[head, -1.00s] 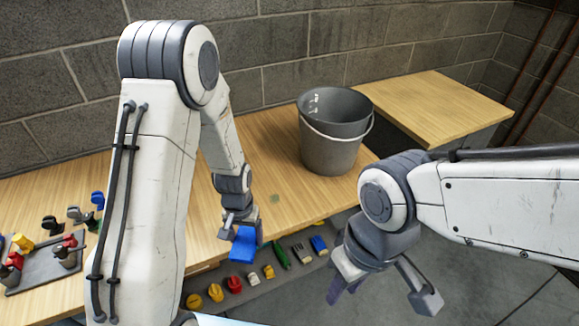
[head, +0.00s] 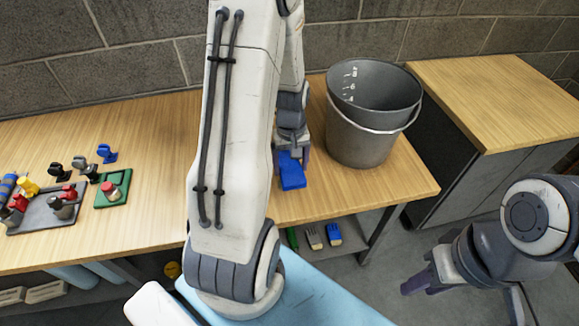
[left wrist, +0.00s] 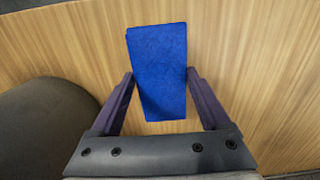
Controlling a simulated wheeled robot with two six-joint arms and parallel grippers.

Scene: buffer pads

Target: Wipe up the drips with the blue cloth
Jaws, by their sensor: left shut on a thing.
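The blue cloth (head: 292,178) is a small folded pad over the wooden bench, left of the grey bucket's base. My left gripper (head: 290,158) is shut on it. In the left wrist view the cloth (left wrist: 158,65) sits between the two fingers, above or on the bench top; I cannot tell if it touches. No drips show on the bare wood in either current view; the arm and cloth hide part of the bench. My right gripper (head: 462,300) is at the lower right, away from the bench, with its fingers apart and empty.
The grey bucket (head: 365,140) stands close right of the cloth. At the left are a dark tray (head: 38,216) with small items and a green pad (head: 122,178). Several items lie on the shelf below. A second wooden-topped cabinet (head: 490,85) stands right.

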